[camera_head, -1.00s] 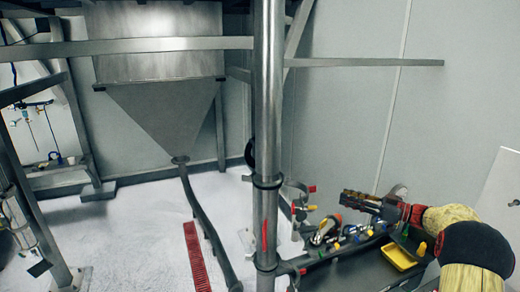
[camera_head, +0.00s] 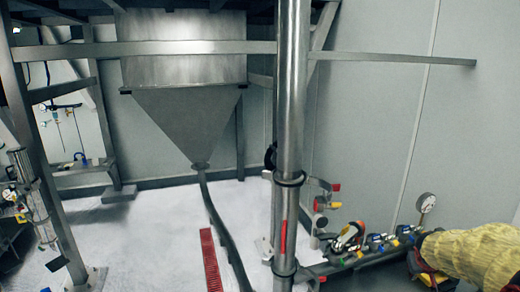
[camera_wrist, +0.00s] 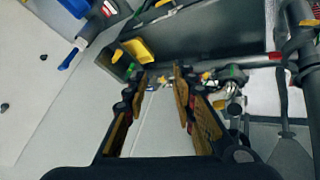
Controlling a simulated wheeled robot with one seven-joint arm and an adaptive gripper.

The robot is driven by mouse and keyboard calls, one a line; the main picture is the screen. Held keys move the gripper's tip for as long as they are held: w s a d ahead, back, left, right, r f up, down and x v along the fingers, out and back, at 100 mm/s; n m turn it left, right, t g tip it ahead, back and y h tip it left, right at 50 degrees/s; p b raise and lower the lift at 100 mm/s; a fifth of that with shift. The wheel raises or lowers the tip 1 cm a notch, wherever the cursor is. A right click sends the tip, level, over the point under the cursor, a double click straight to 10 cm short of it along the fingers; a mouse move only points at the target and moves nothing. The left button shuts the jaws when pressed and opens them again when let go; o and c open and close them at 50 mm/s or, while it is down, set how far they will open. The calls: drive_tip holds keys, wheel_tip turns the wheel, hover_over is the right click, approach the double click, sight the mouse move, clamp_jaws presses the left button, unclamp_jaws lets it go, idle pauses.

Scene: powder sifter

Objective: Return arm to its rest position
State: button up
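My gripper (camera_wrist: 160,82) shows in the wrist view with its two padded fingers apart and nothing between them. Beyond the fingertips are pipework, valves and a yellow tray (camera_wrist: 143,50). In the head view my arm, in a yellow sleeve (camera_head: 482,255), is low at the right edge.
A pipe with valves (camera_head: 360,245) and a round gauge (camera_head: 426,203) lies close to the left of my arm. A steel column (camera_head: 290,130) stands mid-view, with a hopper (camera_head: 185,110) behind it. A red floor grating (camera_head: 210,262) lies on the pale floor.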

drive_tip(key=s+a+f+y+b, duration=0.1)
drive_tip(key=s+a+f+b, duration=0.3)
drive_tip(key=s+a, duration=0.5)
drive_tip(key=s+a+f+n+y+b, duration=0.1)
drive_tip(key=s+a+f+b, duration=0.3)
drive_tip(key=s+a+b, duration=0.5)
drive_tip(key=s+a+f+n+y+b, duration=0.1)
drive_tip(key=s+a+f+y+b, duration=0.2)
drive_tip(key=a, duration=1.2)
drive_tip(key=s+f+b, duration=0.1)
drive_tip(key=s+b, duration=0.2)
drive_tip(key=s, duration=0.2)
drive_tip(key=shift+s+a, duration=0.4)
